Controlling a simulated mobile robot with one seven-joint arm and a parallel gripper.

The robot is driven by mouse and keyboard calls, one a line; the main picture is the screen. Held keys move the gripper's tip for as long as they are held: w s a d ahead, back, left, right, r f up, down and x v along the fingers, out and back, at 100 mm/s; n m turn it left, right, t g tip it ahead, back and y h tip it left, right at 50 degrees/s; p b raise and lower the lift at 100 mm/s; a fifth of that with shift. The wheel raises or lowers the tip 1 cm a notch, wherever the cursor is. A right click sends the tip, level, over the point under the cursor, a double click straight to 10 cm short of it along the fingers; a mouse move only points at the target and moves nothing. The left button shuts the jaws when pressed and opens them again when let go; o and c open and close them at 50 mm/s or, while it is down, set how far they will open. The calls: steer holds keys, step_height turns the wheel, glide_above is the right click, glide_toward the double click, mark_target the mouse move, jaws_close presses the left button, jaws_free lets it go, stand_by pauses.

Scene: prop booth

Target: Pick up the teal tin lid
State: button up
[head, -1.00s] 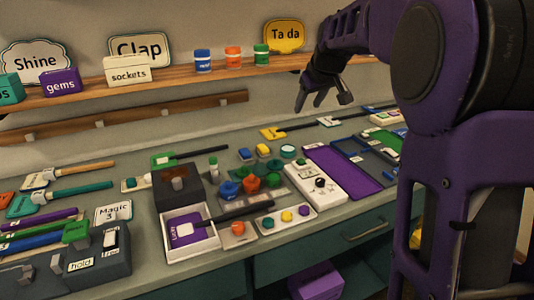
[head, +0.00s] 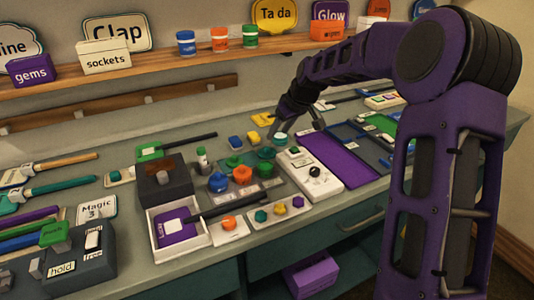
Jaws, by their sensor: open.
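A small round teal piece with a pale top (head: 280,139), which looks like the teal tin lid, lies on the grey counter behind the white panel. My gripper (head: 296,127) is open, with its fingers pointing down and spread. It is just above and beside the round piece, one finger close to its far left side in the picture. Whether a finger touches it I cannot tell. Nothing shows between the fingers other than the counter and part of this piece.
Green, blue and orange knobs (head: 242,174) stand in front left of the piece. A white panel with a black knob (head: 313,175) and a purple tray (head: 337,159) lie close by. Yellow and blue blocks (head: 254,137) sit to the left. A wooden shelf (head: 150,66) runs above.

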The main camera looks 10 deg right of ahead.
mark_target(267, 147)
steer(key=x, duration=0.5)
steer(key=shift+w+f, duration=0.1)
steer(key=shift+w+b+x, duration=0.15)
steer(key=shift+w+x, duration=0.05)
steer(key=shift+x, duration=1.1)
steer(key=shift+w+b+x, duration=0.15)
steer(key=shift+w+x, duration=0.05)
steer(key=shift+x, duration=1.15)
steer(key=shift+c, duration=0.2)
steer(key=shift+r, duration=0.2)
jaws_close()
